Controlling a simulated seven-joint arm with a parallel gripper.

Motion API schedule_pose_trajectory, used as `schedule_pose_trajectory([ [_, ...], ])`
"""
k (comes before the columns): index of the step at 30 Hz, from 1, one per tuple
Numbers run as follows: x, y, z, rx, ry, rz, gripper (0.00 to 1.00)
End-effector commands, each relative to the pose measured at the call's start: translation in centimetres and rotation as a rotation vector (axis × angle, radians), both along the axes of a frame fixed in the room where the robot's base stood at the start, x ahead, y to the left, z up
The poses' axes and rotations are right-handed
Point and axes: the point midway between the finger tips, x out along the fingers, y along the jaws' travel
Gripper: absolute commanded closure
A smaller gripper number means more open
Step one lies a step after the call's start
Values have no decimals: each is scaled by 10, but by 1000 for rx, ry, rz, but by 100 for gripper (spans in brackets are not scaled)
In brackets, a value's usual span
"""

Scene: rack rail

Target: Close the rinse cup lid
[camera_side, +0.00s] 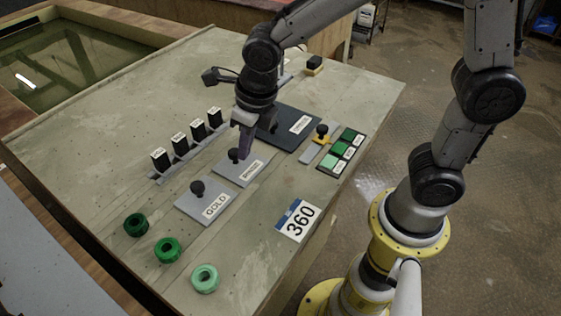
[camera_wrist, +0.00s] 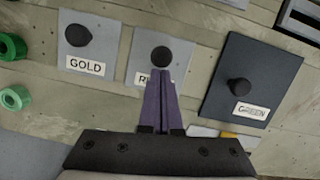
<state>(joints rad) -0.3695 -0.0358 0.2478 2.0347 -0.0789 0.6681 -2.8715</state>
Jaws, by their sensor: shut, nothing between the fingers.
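The rinse lid (camera_side: 240,170) is a light grey square plate with a round black knob (camera_side: 235,155), lying in the middle of the bench. In the wrist view the plate (camera_wrist: 142,52) sits top centre, its knob (camera_wrist: 161,57) just beyond my fingertips. Its label, starting with R, is partly hidden by my fingers. My gripper (camera_side: 243,155) is shut and empty, pointing down close beside the knob; in the wrist view its purple fingers (camera_wrist: 162,78) lie together over the label. Whether the fingers touch the knob or plate, I cannot tell. The opening beneath the lid is not visible.
A similar grey GOLD plate (camera_side: 208,205) lies left of it, and a larger dark plate (camera_wrist: 270,63) right. A rail with labelled black blocks (camera_side: 179,145) is behind.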

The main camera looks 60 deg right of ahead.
Motion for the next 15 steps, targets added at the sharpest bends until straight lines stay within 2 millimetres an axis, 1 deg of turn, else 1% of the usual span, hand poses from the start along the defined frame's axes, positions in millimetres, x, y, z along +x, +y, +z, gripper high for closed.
schedule_pose_trajectory([
  [4, 6, 0, 0, 0, -1, 0, 100],
  [12, 7, 0, 0, 1, -7, 1, 100],
  [15, 4, 0, 1, 1, -7, 1, 100],
])
